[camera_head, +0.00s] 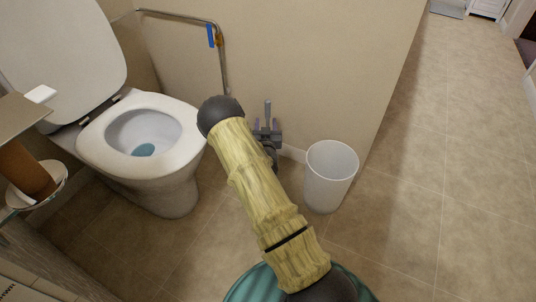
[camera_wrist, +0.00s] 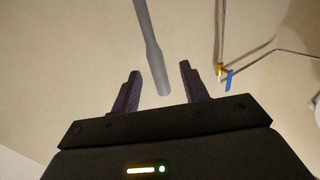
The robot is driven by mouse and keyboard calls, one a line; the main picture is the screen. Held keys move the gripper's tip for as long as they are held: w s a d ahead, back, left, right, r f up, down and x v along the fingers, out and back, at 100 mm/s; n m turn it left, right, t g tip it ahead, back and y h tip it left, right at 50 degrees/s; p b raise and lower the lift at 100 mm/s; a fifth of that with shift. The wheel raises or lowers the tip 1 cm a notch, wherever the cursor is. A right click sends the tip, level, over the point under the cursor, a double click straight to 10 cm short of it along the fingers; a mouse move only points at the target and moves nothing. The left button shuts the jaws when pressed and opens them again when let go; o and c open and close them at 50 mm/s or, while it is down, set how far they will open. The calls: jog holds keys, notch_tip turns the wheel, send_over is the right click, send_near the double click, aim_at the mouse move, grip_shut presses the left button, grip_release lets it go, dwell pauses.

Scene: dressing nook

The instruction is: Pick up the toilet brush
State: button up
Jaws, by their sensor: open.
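The toilet brush shows as a slim grey handle (camera_head: 267,109) standing upright by the wall between the toilet and the white bin. In the wrist view the handle (camera_wrist: 152,45) runs down from the top edge, and its wider end lies between my fingers. My gripper (camera_head: 267,125) is open at the handle, with one finger on each side. In the wrist view both fingers of my gripper (camera_wrist: 158,80) stand apart, with a gap on each side of the handle. The brush's lower part and any holder are hidden behind my arm and gripper.
A white toilet (camera_head: 178,163) with its lid up stands left of my arm. A white bin (camera_head: 331,178) stands close on the right. Open tiled floor (camera_head: 440,160) lies at the right.

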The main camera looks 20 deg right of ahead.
aim_at(268, 116)
jog(key=shift+w+d, duration=0.15)
jog(key=shift+w, duration=0.2)
jog(key=shift+w+d+f+b, duration=0.15)
jog(key=shift+w+d+b, duration=0.25)
jog(key=shift+b, duration=0.2)
jog(key=b+x, duration=0.3)
jog(key=shift+w+d, duration=0.25)
jog(key=shift+w, duration=0.05)
jog(key=shift+w+d, duration=0.1)
jog(key=shift+w, duration=0.1)
grip_shut()
